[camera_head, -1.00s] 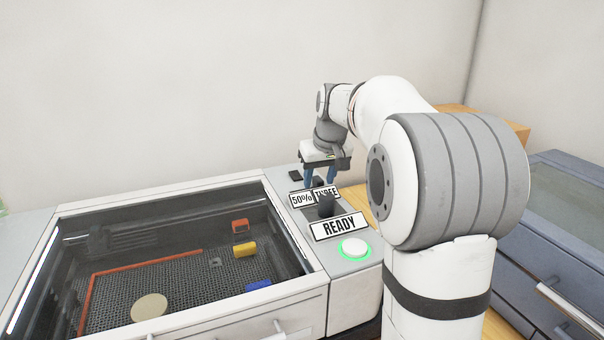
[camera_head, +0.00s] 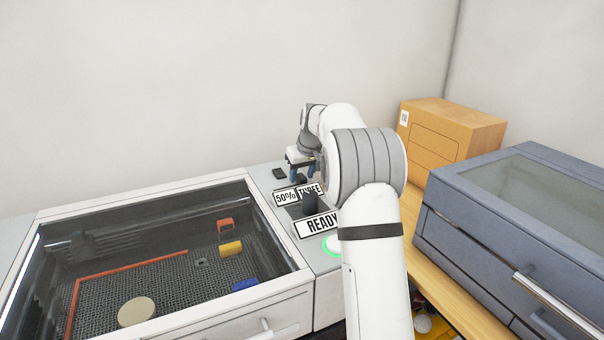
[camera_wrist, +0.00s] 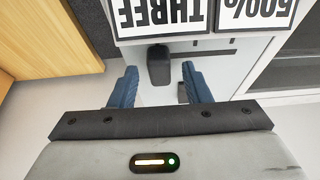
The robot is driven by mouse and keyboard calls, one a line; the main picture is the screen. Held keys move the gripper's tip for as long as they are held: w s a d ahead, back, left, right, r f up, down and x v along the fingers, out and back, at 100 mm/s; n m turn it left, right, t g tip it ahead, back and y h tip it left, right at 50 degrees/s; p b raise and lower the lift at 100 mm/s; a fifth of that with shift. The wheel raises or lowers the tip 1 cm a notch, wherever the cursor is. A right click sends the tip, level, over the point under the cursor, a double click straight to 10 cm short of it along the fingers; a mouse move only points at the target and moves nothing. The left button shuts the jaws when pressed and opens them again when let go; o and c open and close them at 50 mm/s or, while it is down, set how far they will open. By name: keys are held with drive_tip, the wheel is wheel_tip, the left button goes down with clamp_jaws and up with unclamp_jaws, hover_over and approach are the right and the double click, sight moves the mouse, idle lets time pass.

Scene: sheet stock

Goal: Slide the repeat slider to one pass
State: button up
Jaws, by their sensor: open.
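A white sign reading THREE (camera_head: 310,188) stands on the machine's grey control panel; it also shows upside down in the wrist view (camera_wrist: 165,14). A dark knob (camera_wrist: 158,65) rises just beyond that sign, probably the repeat slider's handle. My gripper (camera_wrist: 160,84) is open, its two blue fingers pointing at the panel. In the wrist view the knob appears between the fingers, a little past their tips; I cannot tell whether they touch. A smaller dark piece (camera_wrist: 183,92) is partly hidden by the right finger. In the head view my gripper (camera_head: 299,174) is small behind the signs.
A 50% sign (camera_head: 286,197), a READY sign (camera_head: 318,226), a taller dark knob (camera_head: 311,203) and a green-ringed button (camera_head: 333,244) crowd the panel. The glass-lidded machine bed (camera_head: 160,270) lies left. A grey-blue cabinet (camera_head: 480,215) and an orange-brown box (camera_head: 450,130) stand right.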

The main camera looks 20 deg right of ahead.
drive_tip(key=shift+w+f, duration=0.1)
drive_tip(key=shift+f, duration=0.25)
clamp_jaws()
idle(0.4)
